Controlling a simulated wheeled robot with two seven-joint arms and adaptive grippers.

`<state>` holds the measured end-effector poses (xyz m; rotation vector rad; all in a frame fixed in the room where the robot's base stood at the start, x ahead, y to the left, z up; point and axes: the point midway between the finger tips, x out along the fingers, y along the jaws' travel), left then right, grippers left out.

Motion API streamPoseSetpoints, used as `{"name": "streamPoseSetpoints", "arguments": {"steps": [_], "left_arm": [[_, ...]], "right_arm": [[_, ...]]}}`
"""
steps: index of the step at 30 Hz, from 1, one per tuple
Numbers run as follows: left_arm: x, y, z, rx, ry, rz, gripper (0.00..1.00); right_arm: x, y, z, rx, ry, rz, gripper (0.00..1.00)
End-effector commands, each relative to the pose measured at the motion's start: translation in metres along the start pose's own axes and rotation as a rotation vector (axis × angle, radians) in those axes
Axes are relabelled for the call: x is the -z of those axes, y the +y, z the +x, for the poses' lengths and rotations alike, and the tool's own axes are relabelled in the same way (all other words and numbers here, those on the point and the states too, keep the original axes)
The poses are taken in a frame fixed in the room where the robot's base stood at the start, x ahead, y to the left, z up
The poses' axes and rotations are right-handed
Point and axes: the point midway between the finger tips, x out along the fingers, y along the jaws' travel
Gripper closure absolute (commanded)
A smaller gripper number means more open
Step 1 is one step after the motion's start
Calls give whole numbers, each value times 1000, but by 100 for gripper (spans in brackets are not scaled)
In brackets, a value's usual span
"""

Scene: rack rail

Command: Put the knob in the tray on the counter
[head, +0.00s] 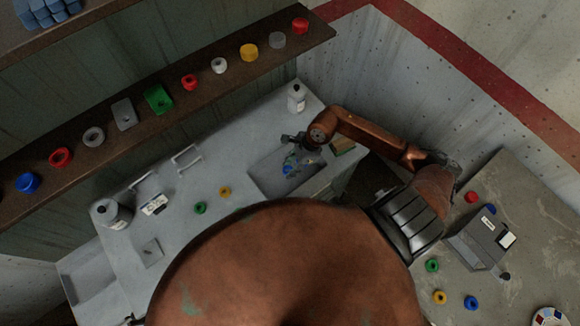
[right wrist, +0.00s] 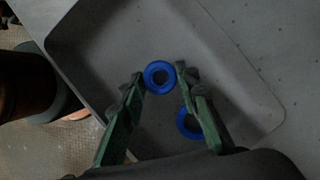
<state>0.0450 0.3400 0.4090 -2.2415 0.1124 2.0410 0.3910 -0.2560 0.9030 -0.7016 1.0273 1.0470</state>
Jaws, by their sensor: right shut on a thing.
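The tray (head: 262,180) is a grey, shallow-walled box on the counter, and its floor and walls fill much of the right wrist view (right wrist: 92,48). My right gripper (head: 290,162) is over the tray. In the right wrist view its green fingers (right wrist: 161,82) are shut on a blue ring-shaped knob (right wrist: 159,75), held between the tips. A second blue ring (right wrist: 188,124) shows lower down, partly hidden behind the right finger. The head view is too small to tell the knob's height above the tray floor. My left gripper is not clearly in view.
A white bottle (head: 297,98) stands behind the tray. A shelf (head: 140,137) with several coloured pieces runs above. A grey table (head: 525,195) with a box (head: 482,238) is at right.

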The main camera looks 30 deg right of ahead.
Motion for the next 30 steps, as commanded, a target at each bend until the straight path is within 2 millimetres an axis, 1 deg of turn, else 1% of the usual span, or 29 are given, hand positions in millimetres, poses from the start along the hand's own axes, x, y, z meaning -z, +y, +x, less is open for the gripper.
{"name": "streamPoseSetpoints", "arguments": {"steps": [4, 5, 12, 20, 23, 26, 30], "left_arm": [[-1, 0, 3, 0, -1, 0, 60], [0, 0, 2, 0, 0, 0, 60], [-1, 0, 2, 0, -1, 0, 60], [-1, 0, 1, 0, -2, 0, 60], [-1, 0, 1, 0, -2, 0, 60], [-2, 0, 3, 0, -3, 0, 60], [-3, 0, 8, 0, -4, 0, 60]], "right_arm": [[1, 0, 2, 0, 0, 0, 95], [1, 0, 2, -1, 0, 0, 69], [0, 0, 1, -1, 0, 0, 53], [0, 0, 1, -1, 0, 1, 53], [0, 0, -4, 1, 1, 0, 53], [1, -1, -17, 2, 3, -2, 53], [2, -1, -45, 2, 5, -3, 53]]}}
